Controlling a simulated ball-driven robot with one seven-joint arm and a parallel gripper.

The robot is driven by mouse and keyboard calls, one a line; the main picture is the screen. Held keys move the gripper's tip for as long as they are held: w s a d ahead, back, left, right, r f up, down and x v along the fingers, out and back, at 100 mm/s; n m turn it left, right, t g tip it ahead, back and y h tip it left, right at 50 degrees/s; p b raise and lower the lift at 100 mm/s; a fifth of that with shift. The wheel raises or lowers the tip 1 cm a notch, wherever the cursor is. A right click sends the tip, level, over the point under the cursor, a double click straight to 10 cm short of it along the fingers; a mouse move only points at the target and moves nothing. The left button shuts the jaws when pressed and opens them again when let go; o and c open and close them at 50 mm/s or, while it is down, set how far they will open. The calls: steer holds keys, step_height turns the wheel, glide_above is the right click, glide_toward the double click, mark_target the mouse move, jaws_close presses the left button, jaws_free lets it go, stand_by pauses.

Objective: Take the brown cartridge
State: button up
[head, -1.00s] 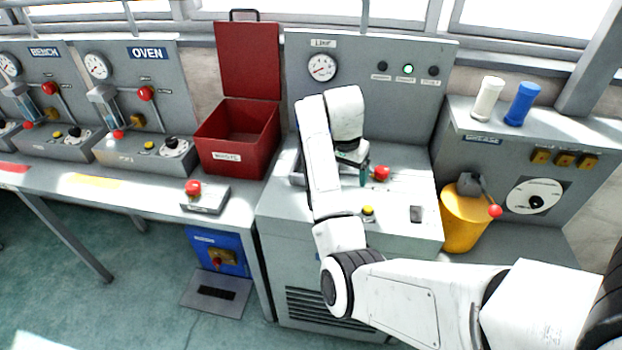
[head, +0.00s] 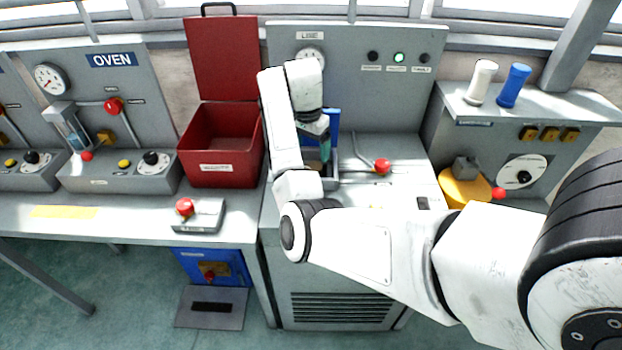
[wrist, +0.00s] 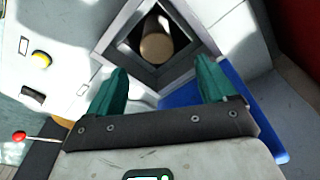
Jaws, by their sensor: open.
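The brown cartridge (wrist: 156,47) shows in the wrist view as a round tan-brown end inside a dark square opening with a grey frame (wrist: 112,45). It lies beyond the fingertips, slightly above the middle of the gap in the picture, and nothing touches it. My gripper (wrist: 165,80) has two green fingers spread apart with nothing between them. In the head view my gripper (head: 325,150) points down over the LINE machine (head: 375,200). There my arm and gripper hide the opening and the cartridge.
A blue panel (head: 334,122) stands beside my gripper; it also shows by the right finger in the wrist view (wrist: 185,98). A red-knobbed lever (head: 382,166) is right of it. An open red box (head: 220,178) stands left. White (head: 482,82) and blue (head: 514,85) cylinders stand right.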

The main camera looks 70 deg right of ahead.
mark_target(314, 166)
steer(key=shift+s+d+f+p, duration=0.15)
steer(key=shift+f+p, duration=0.15)
steer(key=shift+f, duration=1.45)
steer(key=shift+s+d+f+p, duration=0.1)
steer(key=shift+f+p, duration=0.2)
steer(key=shift+f, duration=1.4)
steer(key=shift+c, duration=0.2)
steer(key=shift+r, duration=0.1)
steer(key=c, duration=1.5)
